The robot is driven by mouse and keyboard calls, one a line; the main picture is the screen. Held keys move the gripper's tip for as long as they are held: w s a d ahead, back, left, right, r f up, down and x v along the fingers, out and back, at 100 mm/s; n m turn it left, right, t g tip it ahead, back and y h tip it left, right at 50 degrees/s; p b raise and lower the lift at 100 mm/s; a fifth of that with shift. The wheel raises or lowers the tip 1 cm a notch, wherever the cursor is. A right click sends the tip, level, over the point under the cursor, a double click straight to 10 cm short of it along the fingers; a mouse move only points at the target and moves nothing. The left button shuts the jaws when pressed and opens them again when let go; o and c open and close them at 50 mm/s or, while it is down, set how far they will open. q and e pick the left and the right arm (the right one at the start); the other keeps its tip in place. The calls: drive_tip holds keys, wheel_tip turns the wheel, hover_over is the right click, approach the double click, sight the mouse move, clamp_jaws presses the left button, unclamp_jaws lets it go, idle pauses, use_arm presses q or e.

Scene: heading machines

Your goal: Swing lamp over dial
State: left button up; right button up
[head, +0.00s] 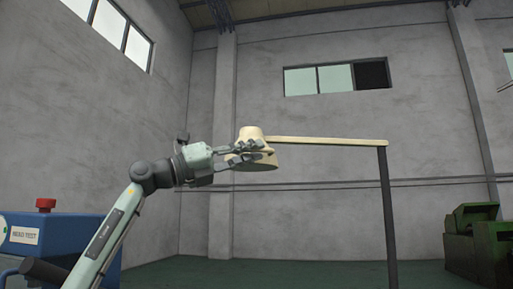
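The lamp is a cream shade (254,161) at the left end of a cream horizontal arm (325,141), which joins the top of a dark upright post (388,215). My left gripper (262,152) is at the shade, with its fingers lying across the shade's side. It looks closed around part of the shade, but the fingers overlap it, so firm contact cannot be told. No dial face can be made out. My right gripper is not in view.
A green machine (478,240) stands at the far right. The floor between is clear.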

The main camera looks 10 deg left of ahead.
use_arm(q)
drive_tip(key=shift+x, duration=0.8)
drive_tip(key=shift+a, duration=0.1)
clamp_jaws()
